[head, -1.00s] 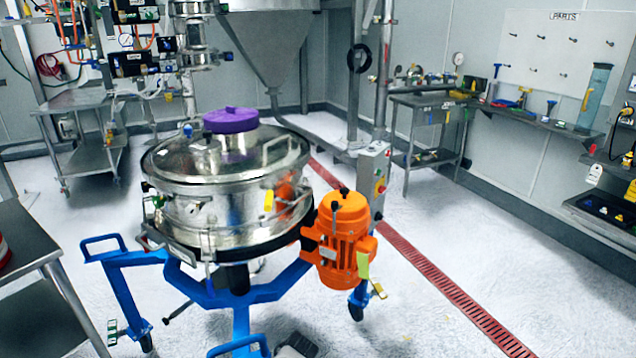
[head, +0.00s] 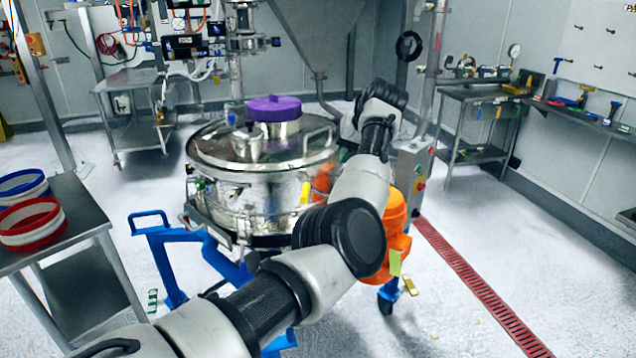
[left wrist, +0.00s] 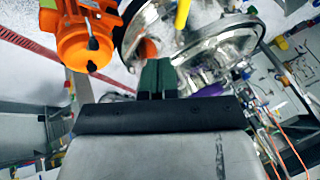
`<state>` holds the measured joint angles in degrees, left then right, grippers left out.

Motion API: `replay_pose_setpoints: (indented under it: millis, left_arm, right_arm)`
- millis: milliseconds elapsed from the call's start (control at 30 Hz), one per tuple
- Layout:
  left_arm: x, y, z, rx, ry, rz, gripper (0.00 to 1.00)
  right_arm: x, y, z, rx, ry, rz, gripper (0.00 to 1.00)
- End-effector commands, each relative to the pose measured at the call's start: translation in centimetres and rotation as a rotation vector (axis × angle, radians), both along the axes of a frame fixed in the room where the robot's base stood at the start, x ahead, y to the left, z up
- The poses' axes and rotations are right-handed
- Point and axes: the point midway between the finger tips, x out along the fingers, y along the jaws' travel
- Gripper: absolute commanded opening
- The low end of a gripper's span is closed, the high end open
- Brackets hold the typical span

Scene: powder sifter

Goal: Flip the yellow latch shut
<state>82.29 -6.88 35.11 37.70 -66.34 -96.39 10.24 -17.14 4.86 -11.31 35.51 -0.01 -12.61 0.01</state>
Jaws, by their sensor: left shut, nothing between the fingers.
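The yellow latch (head: 304,193) stands upright against the side of the round steel sifter (head: 238,201), near the orange motor. A yellow piece that looks like the latch shows at the top edge of the left wrist view (left wrist: 182,14). My left gripper (left wrist: 157,64) has its dark green fingers shut together with nothing between them. They point toward the sifter's shiny rim, with the yellow piece above and slightly right of the tips. In the head view my left arm reaches across in front of the sifter, and its fingers are hard to make out. My right gripper is not in view.
The orange motor (head: 396,225) sits at the sifter's right, partly behind my arm. A purple cap (head: 273,108) tops the lid. A blue wheeled frame (head: 165,262) carries the sifter. A table (head: 75,225) with red and blue rings stands left. Floor is open at right.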

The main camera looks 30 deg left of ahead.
Motion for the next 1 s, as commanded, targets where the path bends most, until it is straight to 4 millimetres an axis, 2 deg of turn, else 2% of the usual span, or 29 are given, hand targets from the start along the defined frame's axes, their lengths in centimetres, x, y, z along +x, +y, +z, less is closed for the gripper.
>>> replay_pose_setpoints:
  millis: [300, 467, 900, 1000]
  left_arm:
    - [0.0, 0.0, 0.0, -0.001, 0.0, 0.001, 0.0]
    - [0.1, 0.5, -0.8, -0.003, 0.003, 0.001, 0.0]
    - [0.9, 4.7, -7.9, -0.002, 0.004, 0.0, 0.0]
    - [0.7, 5.7, -8.6, -0.002, 0.0, 0.002, 0.0]
  right_arm:
    - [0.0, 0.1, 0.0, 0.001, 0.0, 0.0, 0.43]
    - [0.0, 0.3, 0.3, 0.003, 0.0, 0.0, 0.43]
    - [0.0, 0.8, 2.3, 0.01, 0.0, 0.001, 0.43]
    - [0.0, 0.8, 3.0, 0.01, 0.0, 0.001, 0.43]
